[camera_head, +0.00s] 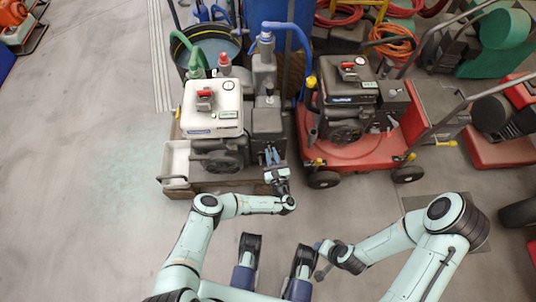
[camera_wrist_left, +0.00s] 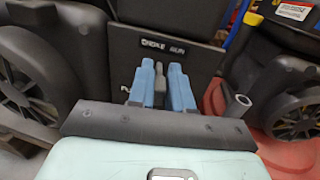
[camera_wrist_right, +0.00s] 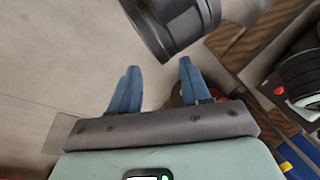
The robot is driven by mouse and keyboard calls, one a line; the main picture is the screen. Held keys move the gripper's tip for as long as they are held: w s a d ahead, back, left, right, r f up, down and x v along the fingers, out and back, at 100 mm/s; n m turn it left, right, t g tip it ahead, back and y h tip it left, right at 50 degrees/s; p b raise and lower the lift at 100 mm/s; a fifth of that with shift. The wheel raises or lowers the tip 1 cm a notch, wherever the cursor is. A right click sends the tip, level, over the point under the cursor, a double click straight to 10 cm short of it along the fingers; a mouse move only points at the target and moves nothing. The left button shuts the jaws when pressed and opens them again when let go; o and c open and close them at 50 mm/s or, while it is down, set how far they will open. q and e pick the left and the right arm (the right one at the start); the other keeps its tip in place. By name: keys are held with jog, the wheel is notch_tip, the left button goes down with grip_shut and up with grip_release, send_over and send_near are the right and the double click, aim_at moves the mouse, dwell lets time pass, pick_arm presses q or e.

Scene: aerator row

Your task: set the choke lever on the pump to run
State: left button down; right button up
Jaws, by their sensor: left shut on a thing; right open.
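The pump (camera_head: 213,120) has a white top with a red cap and stands at the centre left of the head view. In the left wrist view its dark panel (camera_wrist_left: 190,65) carries the words CHOKE and RUN. The choke lever (camera_wrist_left: 159,88), small and grey, stands nearly upright below the words, nearer CHOKE. My left gripper (camera_head: 271,157) is at the pump's front right. Its blue fingers (camera_wrist_left: 162,84) are shut on the lever from both sides and hide part of it. My right gripper (camera_wrist_right: 157,84) is open and empty, low and away from the pump.
A red wheeled machine (camera_head: 345,150) with a similar engine stands close to the pump's right. A dark bucket (camera_head: 209,50) and a blue frame are behind. Hoses (camera_head: 392,44) lie at the back right. The floor at left (camera_head: 80,150) is clear.

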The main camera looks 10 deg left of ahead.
pick_arm(q)
jog(key=y, duration=0.1)
jog(key=n+g+y+b, duration=0.1)
jog(key=d+n+g+y, duration=0.1)
jog(key=shift+w+d+f+y+b, duration=0.1)
jog(key=shift+w+f+y+b, duration=0.15)
jog(key=shift+y+b, duration=0.1)
jog(key=shift+w+r+n+g+y+b, duration=0.15)
jog(key=shift+n+g+y+b, duration=0.2)
jog(key=shift+n+g, duration=0.25)
pick_arm(e)
jog(key=shift+t+h, duration=0.4)
jog(key=shift+t, duration=0.2)
jog(key=shift+w+d+f, duration=0.35)
jog(key=shift+w+f, duration=0.1)
jog(key=shift+w, duration=0.25)
jog(key=shift+w+d+f, duration=0.4)
jog(key=shift+w+f, duration=0.1)
jog(key=shift+w, duration=0.2)
jog(key=shift+w+d+f, duration=0.35)
jog(key=shift+w+f, duration=0.1)
jog(key=shift+w, duration=0.25)
pick_arm(q)
jog(key=c, duration=1.1)
grip_release()
